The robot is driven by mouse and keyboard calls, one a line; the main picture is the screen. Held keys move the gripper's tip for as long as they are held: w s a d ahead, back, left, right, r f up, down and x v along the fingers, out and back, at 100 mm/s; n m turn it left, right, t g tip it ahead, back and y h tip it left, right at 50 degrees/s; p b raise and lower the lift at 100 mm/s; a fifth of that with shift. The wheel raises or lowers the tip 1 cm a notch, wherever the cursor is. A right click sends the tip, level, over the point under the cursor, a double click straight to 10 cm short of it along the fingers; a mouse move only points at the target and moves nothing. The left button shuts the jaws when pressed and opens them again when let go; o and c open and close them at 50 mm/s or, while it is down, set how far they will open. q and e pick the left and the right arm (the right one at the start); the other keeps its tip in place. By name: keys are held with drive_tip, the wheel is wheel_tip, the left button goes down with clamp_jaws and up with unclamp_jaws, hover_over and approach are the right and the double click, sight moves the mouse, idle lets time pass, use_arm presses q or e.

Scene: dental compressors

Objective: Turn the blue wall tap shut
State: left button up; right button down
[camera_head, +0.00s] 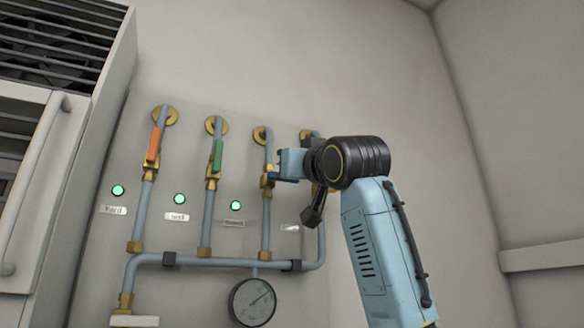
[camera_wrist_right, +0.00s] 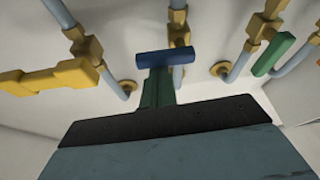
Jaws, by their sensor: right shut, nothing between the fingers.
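The blue tap lever (camera_head: 272,177) is on the third pipe from the left, partly hidden by my right gripper (camera_head: 279,170). In the right wrist view the blue lever (camera_wrist_right: 168,57) lies crosswise to its pipe. The shut fingers of my right gripper (camera_wrist_right: 158,80) end right at the lever, with nothing held between them. I cannot tell whether they touch it. My left gripper is not in view.
An orange lever (camera_head: 153,146) and a green lever (camera_head: 217,156) lie along their pipes to the left. A yellow lever (camera_wrist_right: 45,80) lies crosswise in the wrist view. A gauge (camera_head: 252,302) hangs below. A cabinet (camera_head: 60,150) stands left.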

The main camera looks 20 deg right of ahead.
wheel_tip(320, 180, up, 5)
drive_tip(key=p, duration=0.4)
drive_tip(key=f+b+v, duration=0.1)
drive_tip(key=b+v, duration=0.3)
drive_tip(key=v, duration=0.6)
drive_tip(key=shift+a+b, duration=0.2)
drive_tip(key=shift+b, duration=0.1)
